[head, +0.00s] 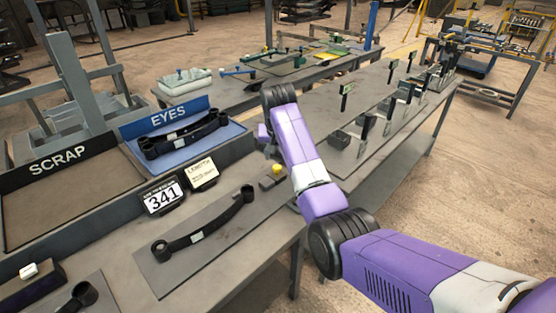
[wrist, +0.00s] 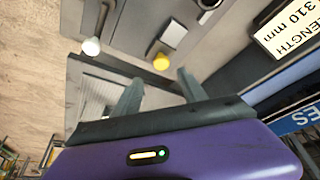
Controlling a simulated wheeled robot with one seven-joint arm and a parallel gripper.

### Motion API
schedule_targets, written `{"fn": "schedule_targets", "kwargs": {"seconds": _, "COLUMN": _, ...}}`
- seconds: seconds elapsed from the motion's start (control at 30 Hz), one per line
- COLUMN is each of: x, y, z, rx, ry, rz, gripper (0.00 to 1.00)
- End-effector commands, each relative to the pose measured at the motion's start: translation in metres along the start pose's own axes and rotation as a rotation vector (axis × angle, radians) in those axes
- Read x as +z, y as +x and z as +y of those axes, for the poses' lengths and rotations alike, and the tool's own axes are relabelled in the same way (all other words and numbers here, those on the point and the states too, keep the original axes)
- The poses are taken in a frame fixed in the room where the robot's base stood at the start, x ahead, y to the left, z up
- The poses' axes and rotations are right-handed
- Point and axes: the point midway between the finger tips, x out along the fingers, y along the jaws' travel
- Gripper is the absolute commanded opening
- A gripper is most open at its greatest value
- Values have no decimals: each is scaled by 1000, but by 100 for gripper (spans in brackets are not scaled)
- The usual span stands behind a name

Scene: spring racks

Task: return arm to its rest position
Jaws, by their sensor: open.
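My purple and grey arm (head: 305,165) reaches from the lower right over the workbench. It is bent at a dark joint, with its far end above the bench. In the wrist view my gripper (wrist: 158,82) is open, with two grey fingers spread apart and nothing seen between them. In the head view only a bit of purple shows at the arm's far end, and the fingers cannot be made out. A yellow knob (head: 277,169) stands on the bench near the arm; in the wrist view the yellow knob (wrist: 161,61) appears beyond the fingertips.
A black spring link (head: 205,228) lies on a grey plate. Another link (head: 183,135) lies in the blue EYES tray (head: 140,127). The SCRAP tray (head: 20,228) looks empty. A 341 display (head: 163,197) and a LENGTH card (head: 201,174) stand nearby. Upright fixtures (head: 402,92) line the bench at right.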

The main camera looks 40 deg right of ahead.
Motion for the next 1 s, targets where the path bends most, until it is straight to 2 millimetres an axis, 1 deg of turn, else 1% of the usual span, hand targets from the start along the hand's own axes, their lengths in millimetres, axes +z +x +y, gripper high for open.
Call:
{"fn": "schedule_targets", "kwargs": {"seconds": 0.17, "x": 0, "y": -6, "z": 0, "rx": 0, "ry": 0, "rz": -1, "gripper": 50}}
{"fn": "schedule_targets", "kwargs": {"seconds": 0.7, "x": -2, "y": -6, "z": 0, "rx": -2, "ry": -7, "rz": 7, "gripper": 50}}
{"fn": "schedule_targets", "kwargs": {"seconds": 0.77, "x": -8, "y": -6, "z": -2, "rx": -10, "ry": -14, "rz": 32, "gripper": 50}}
{"fn": "schedule_targets", "kwargs": {"seconds": 0.87, "x": -28, "y": -11, "z": -9, "rx": -40, "ry": -30, "rz": 116, "gripper": 50}}
{"fn": "schedule_targets", "kwargs": {"seconds": 1.0, "x": -69, "y": -36, "z": -22, "rx": -101, "ry": -51, "rz": 303, "gripper": 50}}
